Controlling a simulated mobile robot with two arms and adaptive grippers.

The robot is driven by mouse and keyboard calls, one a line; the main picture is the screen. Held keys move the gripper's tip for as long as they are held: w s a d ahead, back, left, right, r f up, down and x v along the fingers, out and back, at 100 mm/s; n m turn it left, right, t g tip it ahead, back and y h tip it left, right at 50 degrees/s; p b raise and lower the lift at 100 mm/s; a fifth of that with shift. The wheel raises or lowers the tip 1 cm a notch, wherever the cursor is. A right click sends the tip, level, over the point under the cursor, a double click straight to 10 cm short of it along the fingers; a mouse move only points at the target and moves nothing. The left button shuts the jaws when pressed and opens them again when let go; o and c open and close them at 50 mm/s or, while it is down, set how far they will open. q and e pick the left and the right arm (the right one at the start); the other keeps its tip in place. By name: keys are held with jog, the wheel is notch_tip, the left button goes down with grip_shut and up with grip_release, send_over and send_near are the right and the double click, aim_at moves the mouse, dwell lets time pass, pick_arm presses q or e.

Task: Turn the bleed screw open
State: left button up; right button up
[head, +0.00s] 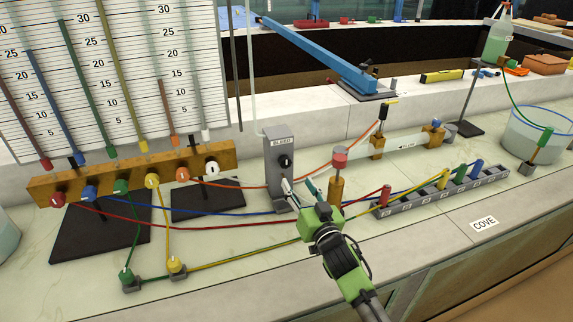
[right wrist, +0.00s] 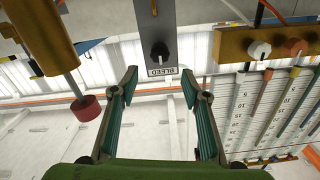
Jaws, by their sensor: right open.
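The bleed screw is a black knob (head: 285,161) on the front of a grey upright block (head: 281,190) labelled BLEED. In the right wrist view the knob (right wrist: 160,51) shows upside down, ahead of the fingers, above the BLEED label (right wrist: 162,71). A small pale mark shows on the knob, but its exact angle is hard to read. My right gripper (head: 301,186) is open and empty, a little below and to the right of the knob, apart from it. In the right wrist view its two fingertips (right wrist: 160,82) stand wide on either side of the knob's line. My left gripper is not in view.
A wooden post with a red cap (head: 340,158) stands close right of my right gripper. A wooden manifold (head: 130,178) with coloured knobs is at left, before a scale board. Coloured tubes cross the bench by the block. A grey rack (head: 410,208) lies at right.

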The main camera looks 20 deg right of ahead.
aim_at(286, 165)
jog(key=w, duration=0.5)
jog(key=shift+a, duration=0.15)
jog(key=w, duration=0.3)
jog(key=shift+w+f, duration=0.1)
jog(key=shift+w, duration=0.95)
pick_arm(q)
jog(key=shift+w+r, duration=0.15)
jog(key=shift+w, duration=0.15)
pick_arm(e)
jog(key=c, duration=1.1)
